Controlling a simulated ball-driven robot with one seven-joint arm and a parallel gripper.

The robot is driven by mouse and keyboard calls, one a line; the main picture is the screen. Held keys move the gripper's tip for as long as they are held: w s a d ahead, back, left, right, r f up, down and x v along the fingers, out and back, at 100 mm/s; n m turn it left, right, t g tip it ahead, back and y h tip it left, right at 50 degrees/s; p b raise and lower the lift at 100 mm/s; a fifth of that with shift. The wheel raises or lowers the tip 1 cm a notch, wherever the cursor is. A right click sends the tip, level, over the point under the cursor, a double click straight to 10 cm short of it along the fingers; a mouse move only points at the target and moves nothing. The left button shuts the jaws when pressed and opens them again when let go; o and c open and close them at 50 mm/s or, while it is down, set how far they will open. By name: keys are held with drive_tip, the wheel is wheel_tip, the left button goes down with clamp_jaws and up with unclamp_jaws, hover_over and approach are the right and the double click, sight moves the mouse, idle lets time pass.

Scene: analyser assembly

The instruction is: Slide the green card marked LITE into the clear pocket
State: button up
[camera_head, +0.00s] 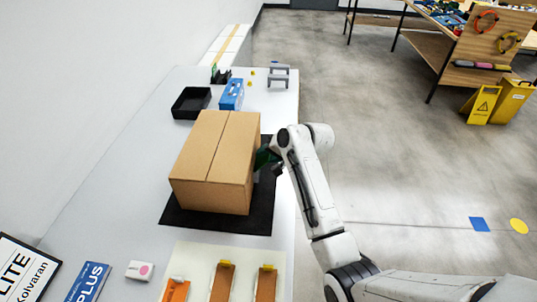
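My gripper (277,168) is at the right side of a large cardboard box, low beside its wall. A small dark green patch (264,157) shows between the box and my gripper. It may be part of the green card, but no marking can be read on it. The fingers are small and partly hidden, so I cannot tell whether they are open or shut on it. No clear pocket can be made out; the box's right side is mostly turned away from the camera.
The cardboard box (210,160) stands on a black mat (190,216) on the white table. Behind it are a black tray (191,102), a blue box (231,95) and a grey stand (278,76). In front lie a blue PLUS card (88,283), a framed LITE sign (24,268) and orange-brown trays (222,283).

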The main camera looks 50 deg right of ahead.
drive_tip(key=shift+r, duration=0.1)
drive_tip(key=s+d+r+p, duration=0.2)
drive_tip(key=s+r+p, duration=0.1)
drive_tip(key=r+p, duration=0.2)
drive_tip(key=shift+s+d+p, duration=0.3)
drive_tip(key=shift+d+p, duration=0.1)
drive_tip(key=shift+p, duration=0.45)
drive_tip(key=shift+r, duration=0.1)
